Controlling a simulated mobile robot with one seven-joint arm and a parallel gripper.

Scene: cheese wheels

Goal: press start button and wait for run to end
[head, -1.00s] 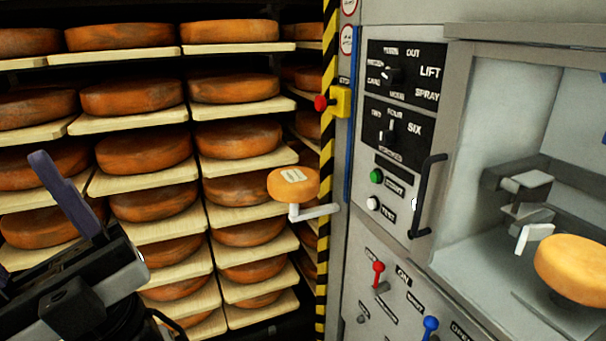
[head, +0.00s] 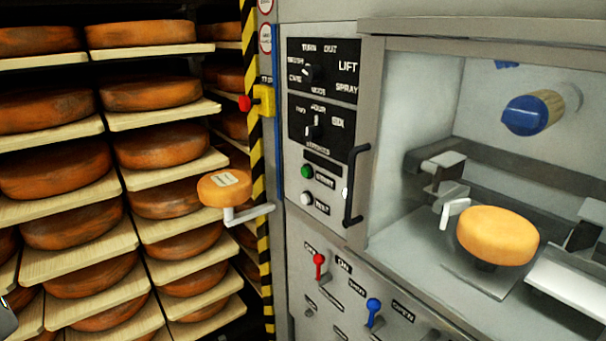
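The green start button (head: 307,171) is on the grey machine's control panel, beside a label that reads START. A white button (head: 306,199) sits just below it; its label is hard to read. Above them are two black dial plates, an upper knob (head: 314,74) with words such as TURN, LIFT and SPRAY, and a lower knob (head: 314,130) with number words. A yellow cheese wheel (head: 497,236) rests in the open chamber at right. My gripper is out of the picture; only a small grey piece, probably of my arm, shows at the lower left edge. Nothing touches the start button.
A black handle (head: 356,187) stands out right of the buttons. A small cheese (head: 224,188) sits on a white bracket left of the panel. A red knob on a yellow box (head: 263,101) is on the striped post. Red (head: 319,260) and blue (head: 373,306) levers are below. Cheese racks fill the left.

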